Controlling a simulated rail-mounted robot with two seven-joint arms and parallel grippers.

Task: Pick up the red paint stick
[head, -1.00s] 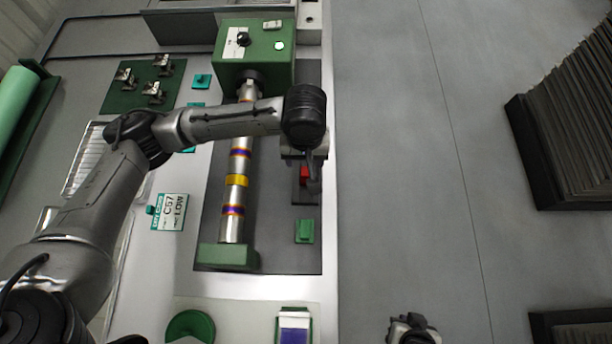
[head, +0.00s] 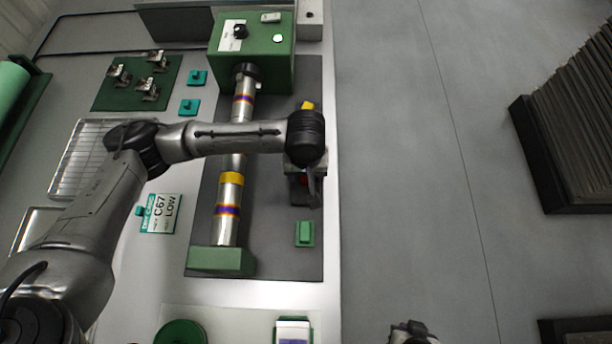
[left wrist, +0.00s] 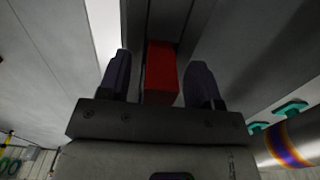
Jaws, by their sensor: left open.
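The red paint stick (left wrist: 160,72) shows as a red block between the two dark fingers of my left gripper (left wrist: 160,62) in the left wrist view. The fingers are apart, with a gap on the right side of the stick and a narrower one on the left.
A striped metal shaft (head: 229,208) runs from a green machine box (head: 252,50) to a green block (head: 221,261). A yellow piece (head: 308,105) shows behind my arm. A green block (head: 304,234) sits in front of my left gripper.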

